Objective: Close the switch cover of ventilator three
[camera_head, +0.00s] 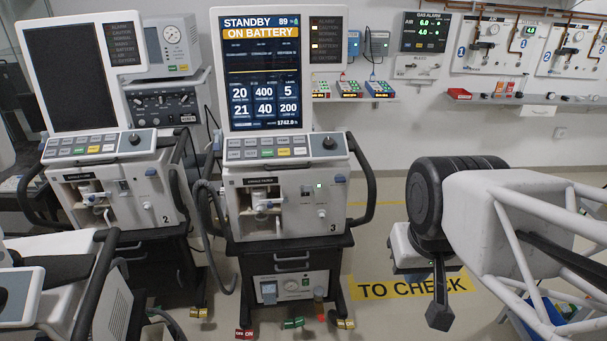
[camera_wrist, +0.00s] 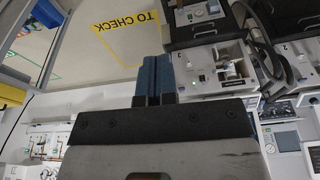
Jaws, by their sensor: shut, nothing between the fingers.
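Ventilator three (camera_head: 285,215) stands in the middle of the head view, marked "3". Its screen (camera_head: 265,72) reads "STANDBY ON BATTERY". Its front panel bears a small switch area (camera_head: 306,193) beside a green light; the switch cover is too small to make out, so I cannot tell how it stands. The same ventilator shows upside down at the upper right of the wrist view (camera_wrist: 213,85). My gripper (camera_head: 440,318) is to the right of the ventilator, clear of it. Its blue fingers (camera_wrist: 152,58) are together and empty in the wrist view.
Ventilator two (camera_head: 130,205) stands to the left, with other equipment at the lower left. A black side handle (camera_head: 368,185) sticks out on ventilator three's right. The yellow "TO CHECK" floor marking (camera_head: 412,287) lies right of it. A wall shelf (camera_head: 540,98) is behind.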

